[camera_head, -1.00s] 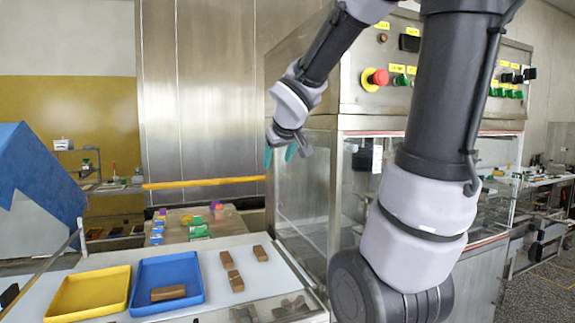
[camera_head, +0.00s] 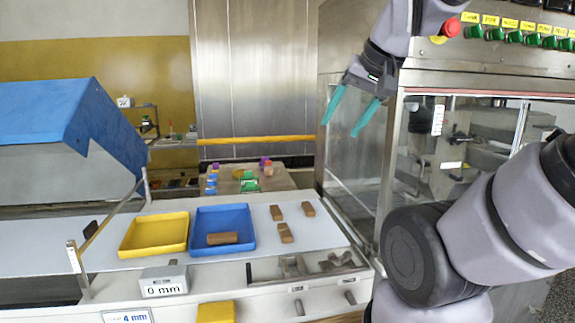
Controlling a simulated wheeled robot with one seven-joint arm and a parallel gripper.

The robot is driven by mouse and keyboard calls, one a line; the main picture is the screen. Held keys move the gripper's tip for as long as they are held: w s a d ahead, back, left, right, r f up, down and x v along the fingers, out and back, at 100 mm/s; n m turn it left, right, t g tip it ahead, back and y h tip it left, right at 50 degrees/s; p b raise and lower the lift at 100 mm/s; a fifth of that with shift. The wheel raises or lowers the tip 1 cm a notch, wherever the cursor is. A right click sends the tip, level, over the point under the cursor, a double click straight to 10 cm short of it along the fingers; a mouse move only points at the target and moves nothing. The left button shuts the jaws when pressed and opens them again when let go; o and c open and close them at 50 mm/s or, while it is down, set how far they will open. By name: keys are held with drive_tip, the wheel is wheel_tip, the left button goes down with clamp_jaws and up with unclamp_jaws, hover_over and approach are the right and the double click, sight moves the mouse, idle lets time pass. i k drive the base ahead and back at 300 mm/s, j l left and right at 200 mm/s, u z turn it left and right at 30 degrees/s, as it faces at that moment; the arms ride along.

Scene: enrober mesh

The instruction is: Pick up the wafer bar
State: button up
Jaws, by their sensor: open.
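Three small brown bars lie on the white surface: one at the back left (camera_head: 276,212), one at the back right (camera_head: 308,209) and one nearer the front (camera_head: 286,233). A longer brown bar (camera_head: 223,239) lies in the blue tray (camera_head: 248,243). I cannot tell from this view which brown bar is the wafer bar. My gripper (camera_head: 341,128) has two teal fingers, spread apart and empty. It hangs in the air, up and right of the bars in the picture, in front of the machine's glass side.
A yellow tray (camera_head: 125,249) stands left of the blue tray. A grey block marked 0 mm (camera_head: 164,281) sits at the front edge. The steel machine (camera_head: 360,70) rises on the right. A blue sloped cover (camera_head: 60,112) is at the left. A low table with coloured items (camera_head: 249,184) stands behind.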

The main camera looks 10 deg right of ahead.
sight(277, 214)
drive_tip(key=j+z, duration=0.15)
drive_tip(key=j, duration=0.25)
drive_tip(key=k+j+z, duration=0.2)
drive_tip(key=j, duration=0.2)
drive_tip(key=j+z, duration=0.15)
drive_tip(key=j, duration=0.25)
drive_tip(key=j+z, duration=0.15)
drive_tip(key=j, duration=0.25)
drive_tip(key=k, duration=0.05)
